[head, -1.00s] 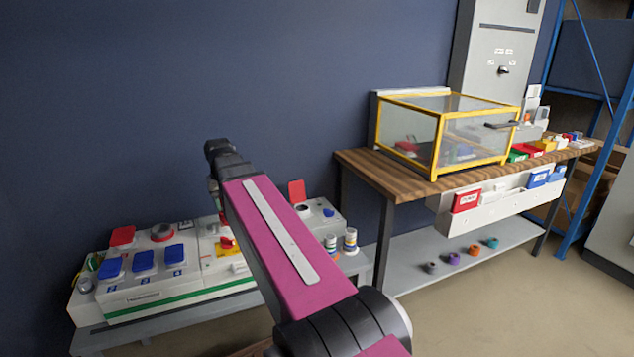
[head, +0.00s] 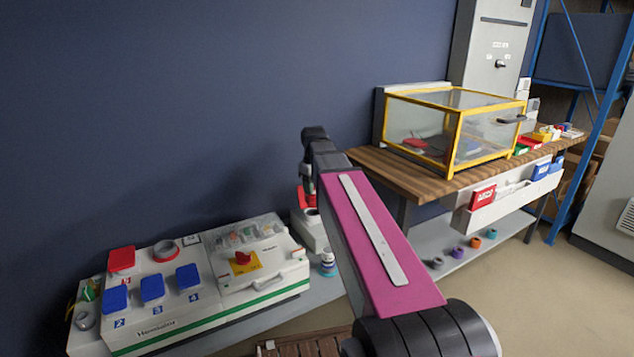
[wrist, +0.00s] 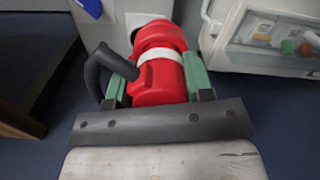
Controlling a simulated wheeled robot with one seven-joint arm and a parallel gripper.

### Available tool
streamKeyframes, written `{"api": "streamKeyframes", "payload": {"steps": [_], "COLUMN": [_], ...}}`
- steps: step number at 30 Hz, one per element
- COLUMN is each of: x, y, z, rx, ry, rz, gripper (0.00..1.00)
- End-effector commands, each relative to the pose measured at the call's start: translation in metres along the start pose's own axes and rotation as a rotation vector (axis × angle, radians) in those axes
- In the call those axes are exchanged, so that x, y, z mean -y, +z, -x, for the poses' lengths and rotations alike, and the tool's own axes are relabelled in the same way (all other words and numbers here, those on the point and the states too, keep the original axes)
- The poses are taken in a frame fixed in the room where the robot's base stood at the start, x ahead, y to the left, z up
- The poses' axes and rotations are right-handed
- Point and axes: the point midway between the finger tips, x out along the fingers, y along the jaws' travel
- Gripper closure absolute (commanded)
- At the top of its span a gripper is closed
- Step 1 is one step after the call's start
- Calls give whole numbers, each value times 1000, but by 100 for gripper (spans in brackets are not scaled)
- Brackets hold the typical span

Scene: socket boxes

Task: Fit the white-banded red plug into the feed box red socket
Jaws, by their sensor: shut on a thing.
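The red plug (wrist: 160,88) with its white band is in my gripper (wrist: 155,80) in the wrist view. The greenish fingers are shut on its two sides, and a black loop curves out at its left. A small pale box (head: 311,233) stands right of the large socket box in the head view, partly behind my arm. Red shows at its top; I cannot tell there whether this is its lid or the plug. No feed box label is readable.
The large white socket box (head: 170,322) has one red lid (head: 121,259), several blue lids and a red switch (head: 242,259). A coloured-ring post (head: 328,263) stands near my arm. A wooden table (head: 430,180) with a yellow-framed case (head: 452,130) is at the right.

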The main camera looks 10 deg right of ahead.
Motion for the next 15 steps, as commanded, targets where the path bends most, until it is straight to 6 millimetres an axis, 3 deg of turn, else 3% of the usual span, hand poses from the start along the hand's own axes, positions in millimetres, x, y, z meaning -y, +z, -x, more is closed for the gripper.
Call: {"api": "streamKeyframes", "payload": {"steps": [9, 15], "x": [-27, -34], "y": [-40, -50], "z": [-11, -15], "rx": [0, 0], "ry": [-1, 0], "rz": [559, 746], "gripper": [77, 77]}}
